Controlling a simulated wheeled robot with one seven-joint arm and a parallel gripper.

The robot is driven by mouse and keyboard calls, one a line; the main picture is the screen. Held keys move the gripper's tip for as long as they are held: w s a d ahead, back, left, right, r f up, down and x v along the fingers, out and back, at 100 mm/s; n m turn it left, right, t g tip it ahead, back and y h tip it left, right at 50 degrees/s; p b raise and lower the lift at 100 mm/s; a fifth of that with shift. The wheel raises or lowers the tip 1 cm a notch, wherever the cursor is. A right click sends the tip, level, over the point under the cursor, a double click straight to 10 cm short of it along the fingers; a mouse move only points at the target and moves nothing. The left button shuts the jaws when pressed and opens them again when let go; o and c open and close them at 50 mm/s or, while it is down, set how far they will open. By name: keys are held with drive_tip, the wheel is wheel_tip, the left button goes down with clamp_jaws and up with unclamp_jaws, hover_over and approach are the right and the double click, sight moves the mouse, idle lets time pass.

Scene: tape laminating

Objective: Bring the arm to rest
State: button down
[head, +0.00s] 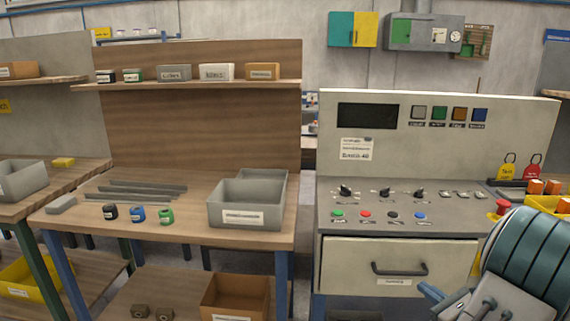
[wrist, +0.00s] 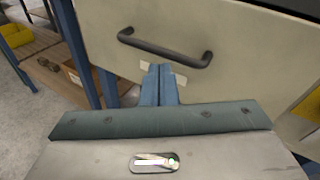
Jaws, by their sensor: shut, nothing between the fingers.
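My gripper (wrist: 160,84) shows in the wrist view with its two blue-grey fingers together and nothing between them. Its tips point at the front of a cream drawer (wrist: 225,75), just below the dark drawer handle (wrist: 165,48); I cannot tell whether they touch it. In the head view my arm (head: 525,265) reaches in at the lower right, in front of the control console (head: 440,205). Its blue fingers (head: 432,291) are just below the right part of the drawer handle (head: 399,269). The drawer looks shut.
A wooden workbench (head: 190,225) with grey bins (head: 246,205), metal strips and tape rolls stands left of the console. A red stop button (head: 502,207) and a yellow tray (head: 541,202) are close to my arm. A cardboard box (head: 236,297) sits on the lower shelf.

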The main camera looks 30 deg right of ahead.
drive_tip(key=w+a+r+n+g+y+p, duration=0.25)
drive_tip(key=a+n, duration=0.25)
drive_tip(key=a, duration=0.4)
drive_tip(key=w+a+r+n+g+y+p, duration=0.1)
drive_tip(key=w+a+r+n+g+y, duration=0.3)
drive_tip(key=a, duration=0.5)
drive_tip(key=w+a+r+n+g+y+p, duration=0.25)
drive_tip(key=a+n, duration=0.35)
drive_tip(key=a, duration=0.4)
drive_tip(key=s+a+r+n+g+h+p, duration=0.2)
drive_tip(key=s+a+r+n+h+p, duration=0.2)
drive_tip(key=n, duration=0.5)
drive_tip(key=s+a+r+n+g+h+p, duration=0.2)
drive_tip(key=s+a+r+n+h+p, duration=0.1)
drive_tip(key=a+r+n, duration=0.4)
drive_tip(key=s+a+n+p, duration=0.1)
drive_tip(key=s+a+n, duration=0.1)
drive_tip(key=n, duration=0.1)
drive_tip(key=shift+s+a+r+n+g+h, duration=0.15)
drive_tip(key=shift+a+r+n+g+h, duration=0.15)
drive_tip(key=shift+a+r+h, duration=0.1)
